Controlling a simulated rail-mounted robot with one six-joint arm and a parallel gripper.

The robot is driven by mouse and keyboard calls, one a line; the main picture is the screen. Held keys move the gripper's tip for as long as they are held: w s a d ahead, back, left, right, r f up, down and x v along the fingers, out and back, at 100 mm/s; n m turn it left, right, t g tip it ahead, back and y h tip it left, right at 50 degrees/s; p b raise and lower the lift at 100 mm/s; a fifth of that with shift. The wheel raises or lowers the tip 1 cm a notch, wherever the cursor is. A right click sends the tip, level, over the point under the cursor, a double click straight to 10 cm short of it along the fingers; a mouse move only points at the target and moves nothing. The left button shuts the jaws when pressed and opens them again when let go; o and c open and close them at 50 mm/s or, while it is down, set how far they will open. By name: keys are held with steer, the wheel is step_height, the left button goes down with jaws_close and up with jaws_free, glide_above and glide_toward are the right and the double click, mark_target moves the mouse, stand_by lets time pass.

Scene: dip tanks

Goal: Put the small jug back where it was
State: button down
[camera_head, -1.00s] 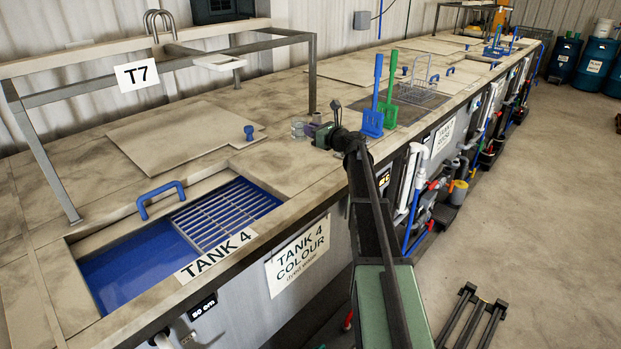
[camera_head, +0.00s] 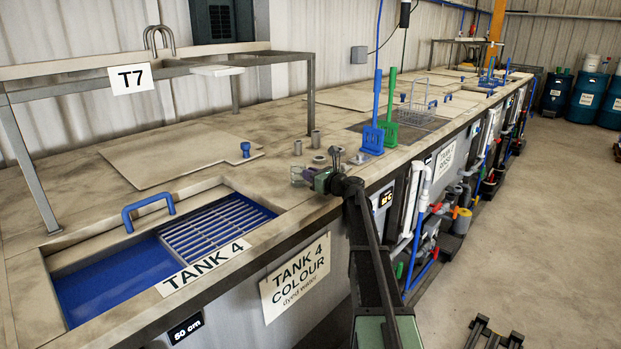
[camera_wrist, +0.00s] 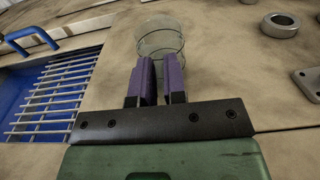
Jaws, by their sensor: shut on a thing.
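The small jug is a clear, see-through vessel with ring lines. It shows in the wrist view (camera_wrist: 161,24) just beyond the two purple fingers of my gripper (camera_wrist: 161,82). The fingers are shut on its near side, where they hide part of it. In the head view my gripper (camera_head: 304,176) is over the counter's front part, right of the tank 4 opening. The jug shows only faintly at its tip there. I cannot tell whether the jug's base touches the counter.
Tank 4 (camera_head: 110,284) lies open at left, with a slatted grate (camera_head: 215,229) and blue handle (camera_head: 148,210). Small metal cylinders (camera_head: 298,147) and a metal ring (camera_wrist: 281,25) stand close by. Blue (camera_head: 373,138) and green (camera_head: 389,130) paddles stand beyond. A frame marked T7 rises behind.

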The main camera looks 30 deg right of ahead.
steer(key=c, duration=1.2)
jaws_free()
steer(key=shift+f, duration=0.1)
steer(key=v, duration=1.2)
steer(key=shift+p, duration=0.4)
